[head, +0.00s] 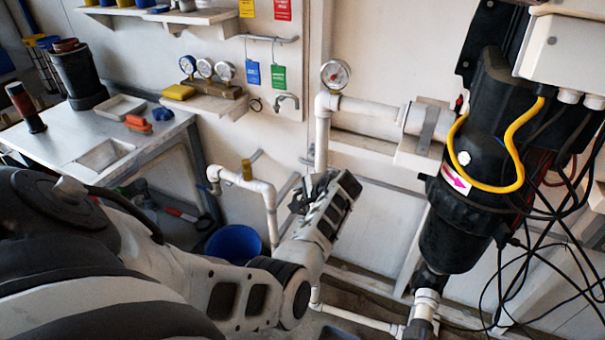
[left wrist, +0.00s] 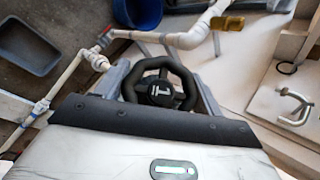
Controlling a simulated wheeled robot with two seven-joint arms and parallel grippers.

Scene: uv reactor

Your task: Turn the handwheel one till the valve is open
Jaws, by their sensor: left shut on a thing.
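The handwheel (left wrist: 160,90) is a black, rounded rim with spokes and a hub that carries a white mark. It shows in the middle of the left wrist view, with the near part of its rim close to my gripper's dark front edge. My left gripper (left wrist: 163,78) has one grey finger on each side of the wheel and is shut on its rim. In the head view my left gripper (head: 316,190) is at the pipework, left of the black reactor, and its body mostly hides the wheel. My right gripper is in neither view.
White pipes (head: 319,145) with a round gauge (head: 335,74) rise behind my gripper. The black reactor housing (head: 452,235) with a yellow cable (head: 522,125) and loose black cables stands at right. A blue bucket (head: 233,243) is on the floor. A workbench (head: 60,150) is at left.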

